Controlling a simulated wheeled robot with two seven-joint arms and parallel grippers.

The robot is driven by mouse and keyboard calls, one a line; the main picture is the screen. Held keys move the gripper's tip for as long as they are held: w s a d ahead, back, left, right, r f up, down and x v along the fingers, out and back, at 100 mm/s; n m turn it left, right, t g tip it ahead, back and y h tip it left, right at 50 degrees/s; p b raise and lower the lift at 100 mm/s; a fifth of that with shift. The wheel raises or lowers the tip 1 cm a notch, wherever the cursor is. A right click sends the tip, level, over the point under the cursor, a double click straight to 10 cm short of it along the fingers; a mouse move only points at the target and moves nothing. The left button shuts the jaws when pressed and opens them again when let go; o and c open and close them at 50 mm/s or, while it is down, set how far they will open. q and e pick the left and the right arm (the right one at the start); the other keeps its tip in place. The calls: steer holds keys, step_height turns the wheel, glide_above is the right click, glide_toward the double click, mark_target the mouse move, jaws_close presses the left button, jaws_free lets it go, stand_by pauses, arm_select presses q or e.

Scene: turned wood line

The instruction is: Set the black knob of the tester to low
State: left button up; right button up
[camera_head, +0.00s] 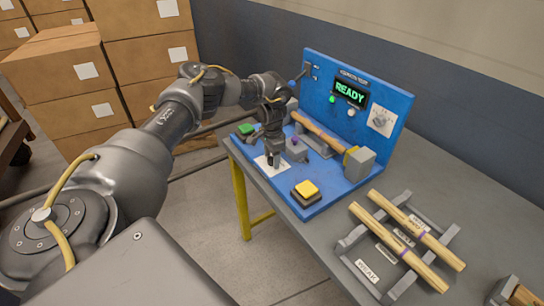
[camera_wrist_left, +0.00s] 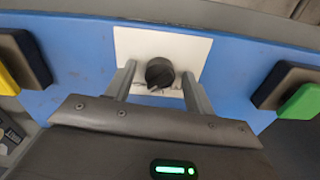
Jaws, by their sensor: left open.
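The tester (camera_head: 334,130) is a blue panel and base on the table, with a display reading READY. Its black knob (camera_wrist_left: 159,73) sits on a white plate (camera_wrist_left: 190,45) in the left wrist view. A pale pointer mark shows near the knob's lower edge; the plate's labels are not readable. My left gripper (camera_head: 273,160) hangs over the white plate at the base's front. In the wrist view its two fingers (camera_wrist_left: 160,80) stand apart, one on each side of the knob. I cannot tell whether they touch it. In the head view the gripper hides the knob. My right gripper is not in view.
A yellow button (camera_head: 307,189) and a green button (camera_head: 246,130) flank the knob plate. A rack (camera_head: 400,245) with wooden handles stands to the right. Cardboard boxes (camera_head: 65,80) are stacked at the back left.

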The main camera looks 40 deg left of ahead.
arm_select(q)
steer(key=c, duration=1)
steer(key=shift+r+n+p, duration=0.15)
steer(key=shift+n+p, duration=0.35)
steer(key=shift+p, duration=0.15)
steer(key=n+p, duration=0.3)
steer(key=p, duration=0.1)
steer(key=shift+r+n, duration=0.1)
steer(key=shift+n, duration=0.3)
steer(key=n+p, duration=0.2)
steer(key=shift+n, duration=0.4)
steer(key=shift+f+n+p, duration=0.2)
steer(key=shift+n+p, duration=0.4)
steer(key=shift+p, duration=0.15)
